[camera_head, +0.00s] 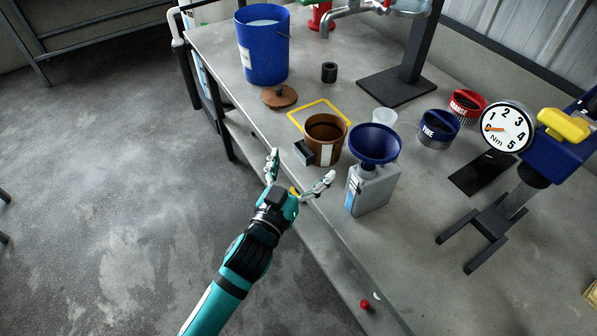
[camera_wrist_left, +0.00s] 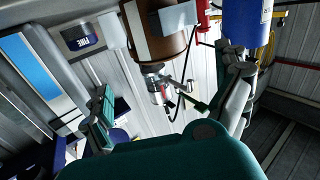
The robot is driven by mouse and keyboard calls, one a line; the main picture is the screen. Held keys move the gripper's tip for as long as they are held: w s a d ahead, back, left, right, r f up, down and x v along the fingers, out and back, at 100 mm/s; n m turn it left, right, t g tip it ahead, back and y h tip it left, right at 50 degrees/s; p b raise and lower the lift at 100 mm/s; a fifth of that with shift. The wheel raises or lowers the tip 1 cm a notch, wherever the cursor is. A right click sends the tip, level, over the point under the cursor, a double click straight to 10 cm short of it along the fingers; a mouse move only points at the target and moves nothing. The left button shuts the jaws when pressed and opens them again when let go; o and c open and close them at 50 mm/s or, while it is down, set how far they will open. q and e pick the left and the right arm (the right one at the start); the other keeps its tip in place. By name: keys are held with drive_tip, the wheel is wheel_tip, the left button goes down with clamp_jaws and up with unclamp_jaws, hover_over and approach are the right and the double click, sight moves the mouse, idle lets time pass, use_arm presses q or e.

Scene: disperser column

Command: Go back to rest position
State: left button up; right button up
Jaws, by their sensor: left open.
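My left gripper (camera_head: 301,179) is open and empty at the front edge of the workbench (camera_head: 240,100), just in front of a brown pot (camera_head: 318,127). Its two fingers are spread apart in the head view, and the left wrist view (camera_wrist_left: 170,100) also shows them wide apart with nothing between them. The brown pot appears beyond the fingers in the left wrist view (camera_wrist_left: 150,35). The grey canister (camera_head: 377,190) with a blue funnel (camera_head: 374,143) stands right of the gripper. My right gripper is not in view.
A blue bucket (camera_head: 263,50) and a brown lid (camera_head: 279,96) stand at the back left. A torque gauge (camera_head: 506,127), red cup (camera_head: 467,104) and blue cup (camera_head: 437,130) are at the right. The floor (camera_head: 110,200) left of the bench is clear.

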use_arm(q)
drive_tip(key=shift+v, duration=0.75)
